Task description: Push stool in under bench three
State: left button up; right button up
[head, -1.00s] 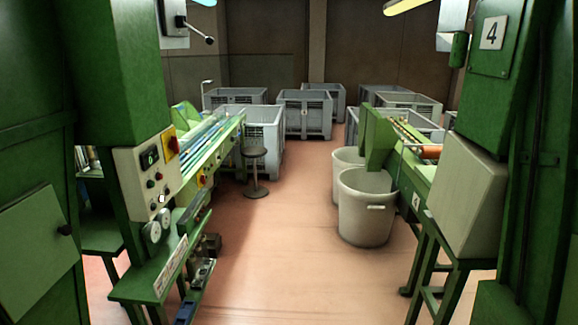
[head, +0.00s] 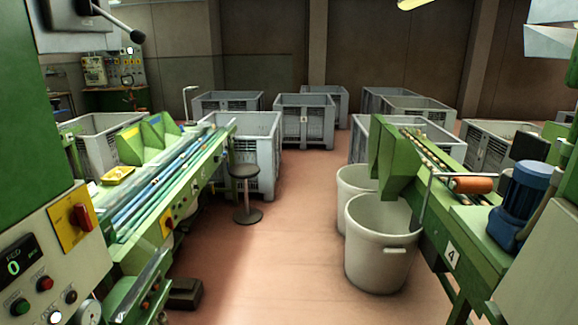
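The stool (head: 244,171) has a round dark seat on a single post with a round foot. It stands upright on the floor at the far right end of the left green bench (head: 185,190), just in front of a grey crate. I cannot tell whether any of the seat is under the bench edge. I see no number 3 on this bench; the machine on the right carries a 4. Neither of my grippers is in view.
An aisle of bare reddish floor (head: 290,245) runs ahead between the machines. Two pale bins (head: 378,250) stand along its right side by the green machine marked 4 (head: 452,254). A dark box (head: 184,293) lies at lower left. Several grey crates (head: 303,120) fill the back.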

aim_at(247, 216)
jog(key=i+u, duration=0.1)
jog(key=i, duration=0.75)
jog(key=i+l, duration=0.1)
jog(key=i, duration=0.75)
jog(key=i+j+u, duration=0.1)
jog(key=i+u, duration=0.25)
jog(key=i, duration=0.4)
jog(key=i+l+u, duration=0.15)
jog(key=i+u, duration=0.25)
jog(key=i, duration=0.4)
jog(key=i+j+z, duration=0.15)
jog(key=i+z, duration=0.2)
jog(key=i, duration=0.3)
jog(key=i+l+u, duration=0.1)
jog(key=i+l, duration=0.5)
jog(key=i, duration=0.3)
jog(key=i+l+u, duration=0.1)
jog(key=i+l, duration=0.6)
jog(key=i, duration=0.2)
jog(key=i+l+u, duration=0.1)
jog(key=i+l, duration=0.65)
jog(key=i, duration=0.15)
jog(key=j+u, duration=0.1)
jog(key=k, duration=0.05)
